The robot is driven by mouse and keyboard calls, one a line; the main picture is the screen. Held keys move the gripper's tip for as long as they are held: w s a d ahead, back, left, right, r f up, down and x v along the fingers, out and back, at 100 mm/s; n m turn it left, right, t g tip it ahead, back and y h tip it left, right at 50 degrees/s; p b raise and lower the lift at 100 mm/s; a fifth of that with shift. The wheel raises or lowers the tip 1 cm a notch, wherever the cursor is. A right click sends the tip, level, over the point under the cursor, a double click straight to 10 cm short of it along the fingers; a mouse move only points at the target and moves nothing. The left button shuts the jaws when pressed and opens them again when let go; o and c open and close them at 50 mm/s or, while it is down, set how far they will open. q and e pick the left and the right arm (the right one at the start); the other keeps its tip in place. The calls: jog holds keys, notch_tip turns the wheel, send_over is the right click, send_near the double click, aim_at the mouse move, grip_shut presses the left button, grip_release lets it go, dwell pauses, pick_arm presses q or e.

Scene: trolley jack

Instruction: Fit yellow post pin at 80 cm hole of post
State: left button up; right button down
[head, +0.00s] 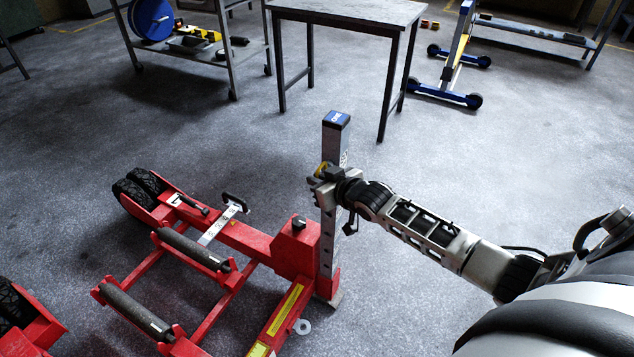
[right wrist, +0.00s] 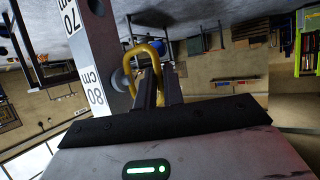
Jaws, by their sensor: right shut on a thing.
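The grey upright post (head: 337,148) with a blue cap stands at the right end of the red trolley jack (head: 290,245). The right wrist view shows the post (right wrist: 82,38) with its 70 cm and 80 cm labels and a dark hole near the top edge. My right gripper (head: 327,181) is at the upper part of the post, shut on the looped handle of the yellow post pin (head: 321,168). In the right wrist view, the pin (right wrist: 158,60) is beside the post, close to the 80 cm label. Whether its shaft is in a hole is hidden. My left gripper is out of view.
A grey table (head: 350,12) stands behind the post. A shelf trolley (head: 235,58) with a blue reel (head: 152,18) is at the back left. A blue wheeled stand (head: 440,92) is at the back right. Floor is clear around the post's far side.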

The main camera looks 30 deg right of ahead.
jog(key=shift+w+d, duration=0.2)
jog(key=shift+d, duration=0.1)
jog(key=c, duration=1.4)
grip_release()
jog(key=shift+r, duration=0.1)
jog(key=shift+c, duration=0.2)
jog(key=p+v, duration=0.1)
jog(key=v, duration=1.5)
